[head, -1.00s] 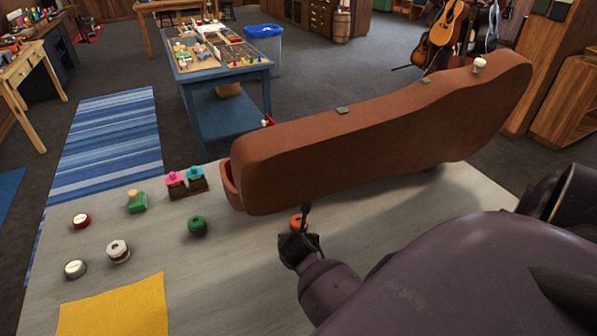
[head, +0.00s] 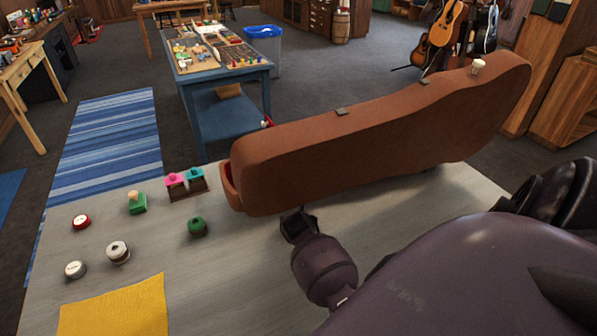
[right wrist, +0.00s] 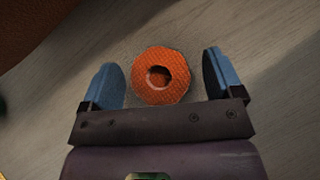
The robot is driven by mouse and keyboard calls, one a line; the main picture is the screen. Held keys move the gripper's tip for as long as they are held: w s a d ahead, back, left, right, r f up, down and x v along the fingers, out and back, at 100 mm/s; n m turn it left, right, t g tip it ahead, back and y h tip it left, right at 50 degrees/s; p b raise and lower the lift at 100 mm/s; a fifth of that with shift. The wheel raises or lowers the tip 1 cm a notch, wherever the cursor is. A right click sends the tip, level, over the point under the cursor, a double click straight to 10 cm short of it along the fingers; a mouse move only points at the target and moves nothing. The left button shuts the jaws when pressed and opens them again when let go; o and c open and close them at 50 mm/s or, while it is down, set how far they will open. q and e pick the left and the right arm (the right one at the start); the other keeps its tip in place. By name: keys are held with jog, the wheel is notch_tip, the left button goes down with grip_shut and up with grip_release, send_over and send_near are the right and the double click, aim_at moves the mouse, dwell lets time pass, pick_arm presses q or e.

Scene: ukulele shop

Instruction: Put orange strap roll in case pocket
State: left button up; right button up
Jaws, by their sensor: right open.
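The orange strap roll (right wrist: 161,76) lies on the grey table between the two blue fingertips of my right gripper (right wrist: 165,82) in the right wrist view. The fingers are open, with a gap on each side of the roll. In the head view my right gripper (head: 299,224) is low over the table in front of the brown instrument case (head: 340,150), and it hides the roll. The case's raised brown side faces me, and its inside and pocket are hidden behind it. A strip of red lining (head: 229,186) shows at its left end. My left gripper is not in view.
A green roll (head: 197,227), a green stamp-like piece (head: 137,203), small round tins (head: 81,222) and a small rack (head: 186,184) stand on the left of the table. A yellow cloth (head: 115,308) lies at the front left. Bare table separates them from my right gripper.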

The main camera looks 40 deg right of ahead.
jog(key=c, duration=1.1)
jog(key=shift+c, duration=0.2)
